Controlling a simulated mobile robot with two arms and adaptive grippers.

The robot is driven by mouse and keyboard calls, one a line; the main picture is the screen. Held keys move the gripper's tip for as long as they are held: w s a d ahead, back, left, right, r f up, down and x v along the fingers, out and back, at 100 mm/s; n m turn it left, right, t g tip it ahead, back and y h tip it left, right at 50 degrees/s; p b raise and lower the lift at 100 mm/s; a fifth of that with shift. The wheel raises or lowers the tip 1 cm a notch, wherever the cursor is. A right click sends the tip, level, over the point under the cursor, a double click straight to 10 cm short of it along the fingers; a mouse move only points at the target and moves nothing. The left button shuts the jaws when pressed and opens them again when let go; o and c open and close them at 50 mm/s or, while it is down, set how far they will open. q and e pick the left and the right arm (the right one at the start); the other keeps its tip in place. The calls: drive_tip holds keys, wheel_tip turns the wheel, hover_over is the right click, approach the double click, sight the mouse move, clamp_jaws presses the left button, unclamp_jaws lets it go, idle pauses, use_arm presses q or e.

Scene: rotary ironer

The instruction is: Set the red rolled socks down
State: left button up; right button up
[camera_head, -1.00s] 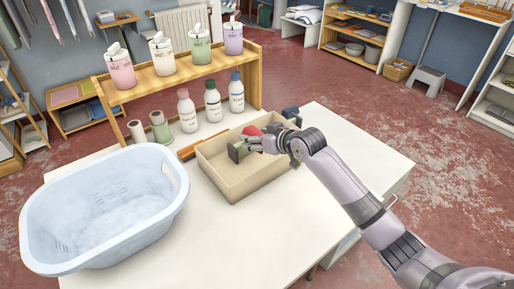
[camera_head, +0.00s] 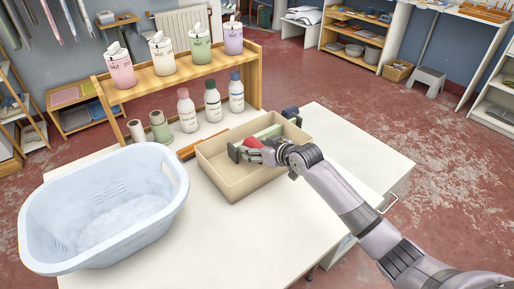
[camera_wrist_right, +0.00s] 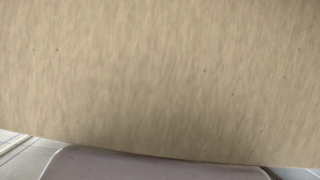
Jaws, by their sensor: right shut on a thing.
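The red rolled socks (camera_head: 253,142) show as a small red patch in the head view, inside the beige open box on the white table. My right gripper (camera_head: 249,150) is shut on them, low in the box and below its far rim. Fingers and wrist hide part of the socks; I cannot tell whether they touch the box floor. The box (camera_head: 236,190) has open room in its near left part. In the right wrist view a plain beige surface (camera_wrist_right: 160,75) fills most of the picture, and the socks do not show. My left gripper is not in view.
A pale green thing (camera_head: 268,131) shows behind the socks, partly hidden. A light blue basket (camera_head: 105,245) stands at the left. A wooden shelf (camera_head: 180,74) with canisters and bottles stands behind. The table (camera_head: 235,240) is clear in front of the box.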

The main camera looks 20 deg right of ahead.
drive_tip(key=o, duration=0.7)
drive_tip(key=shift+s+f, duration=0.15)
drive_tip(key=shift+f, duration=0.3)
drive_tip(key=o, duration=0.4)
drive_tip(key=shift+s+f, duration=0.1)
drive_tip(key=shift+f, duration=0.1)
drive_tip(key=shift+r, duration=0.5)
drive_tip(key=shift+s+d+r, duration=0.15)
drive_tip(key=shift+r, duration=0.05)
drive_tip(key=v, duration=0.5)
drive_tip(key=r+p+v, duration=0.1)
drive_tip(key=v, duration=0.5)
